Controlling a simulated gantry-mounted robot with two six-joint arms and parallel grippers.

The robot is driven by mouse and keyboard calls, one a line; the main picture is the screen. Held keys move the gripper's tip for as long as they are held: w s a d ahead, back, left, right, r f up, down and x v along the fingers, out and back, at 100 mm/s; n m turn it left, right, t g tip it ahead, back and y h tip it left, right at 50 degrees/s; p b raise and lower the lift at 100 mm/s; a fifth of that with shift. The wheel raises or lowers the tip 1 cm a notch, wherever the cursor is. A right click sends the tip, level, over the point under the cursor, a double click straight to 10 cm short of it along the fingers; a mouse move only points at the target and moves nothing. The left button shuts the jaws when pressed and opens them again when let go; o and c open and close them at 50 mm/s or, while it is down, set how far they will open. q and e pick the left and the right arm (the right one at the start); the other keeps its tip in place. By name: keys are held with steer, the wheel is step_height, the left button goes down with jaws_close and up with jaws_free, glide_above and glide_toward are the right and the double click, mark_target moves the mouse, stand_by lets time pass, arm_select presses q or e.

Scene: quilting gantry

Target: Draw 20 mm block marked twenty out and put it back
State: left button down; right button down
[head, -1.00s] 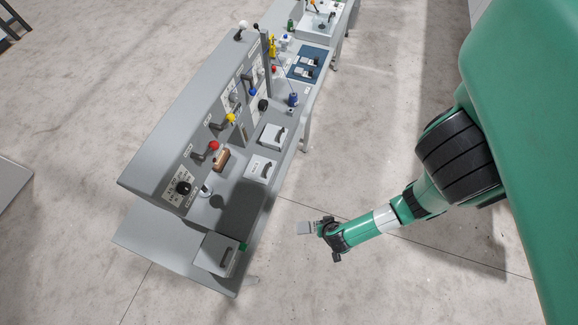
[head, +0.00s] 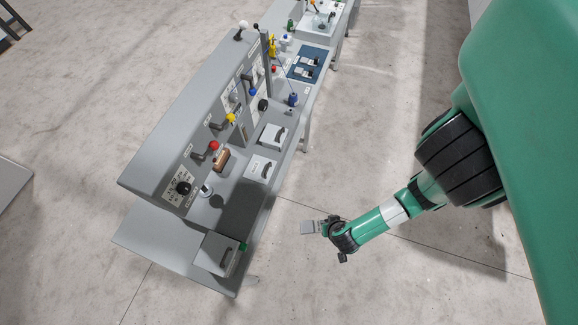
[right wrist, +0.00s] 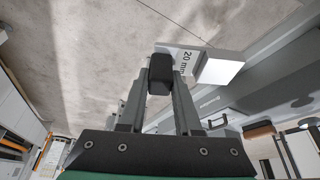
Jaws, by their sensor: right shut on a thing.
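The block is clear of the bench in the head view. My left gripper is not in view.
A blue mat (head: 308,62) lies farther back. Open floor surrounds my right gripper.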

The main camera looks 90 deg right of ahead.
steer(key=shift+r, duration=1.7)
